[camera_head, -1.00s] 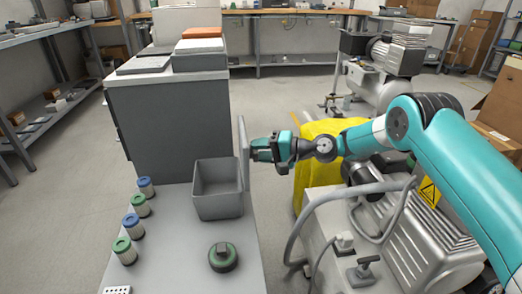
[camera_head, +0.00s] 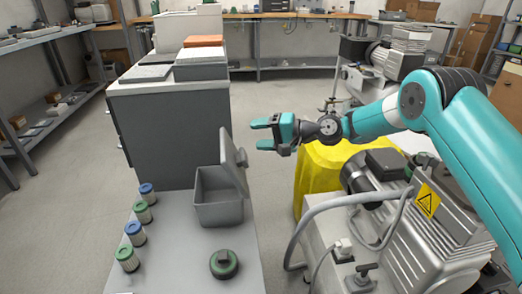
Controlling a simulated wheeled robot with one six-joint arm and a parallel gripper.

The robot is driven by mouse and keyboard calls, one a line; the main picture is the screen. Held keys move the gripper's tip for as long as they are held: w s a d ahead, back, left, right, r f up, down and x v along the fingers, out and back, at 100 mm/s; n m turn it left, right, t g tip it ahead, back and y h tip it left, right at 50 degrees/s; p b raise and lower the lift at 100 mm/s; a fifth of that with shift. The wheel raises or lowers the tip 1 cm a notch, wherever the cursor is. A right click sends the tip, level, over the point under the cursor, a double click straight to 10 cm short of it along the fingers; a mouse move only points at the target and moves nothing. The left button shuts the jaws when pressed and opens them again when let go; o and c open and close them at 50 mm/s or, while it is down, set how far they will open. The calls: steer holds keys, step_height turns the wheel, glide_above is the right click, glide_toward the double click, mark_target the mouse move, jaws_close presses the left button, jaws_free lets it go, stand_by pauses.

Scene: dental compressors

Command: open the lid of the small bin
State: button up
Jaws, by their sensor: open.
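The small grey bin (camera_head: 219,214) stands on the right side of the grey worktop, near its far end. Its lid (camera_head: 233,161) is raised and leans up and back from the bin's right rear edge, with a small knob on its outer face. The bin's opening is uncovered, and its inside looks empty from here. My gripper (camera_head: 256,134) is open and empty, to the right of the lid's upper edge. Its two teal fingers point left. A gap shows between the fingers and the lid.
Several blue- and green-topped cylinders (camera_head: 134,233) line the worktop's left side. A round green-and-black part (camera_head: 224,264) lies in front of the bin. A dark grey cabinet (camera_head: 170,135) stands behind. A yellow cover (camera_head: 321,172) and compressor machinery (camera_head: 429,229) are at the right, below my arm.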

step_height(320, 180, up, 11)
steer(key=p, duration=0.2)
steer(key=shift+s+a, duration=0.1)
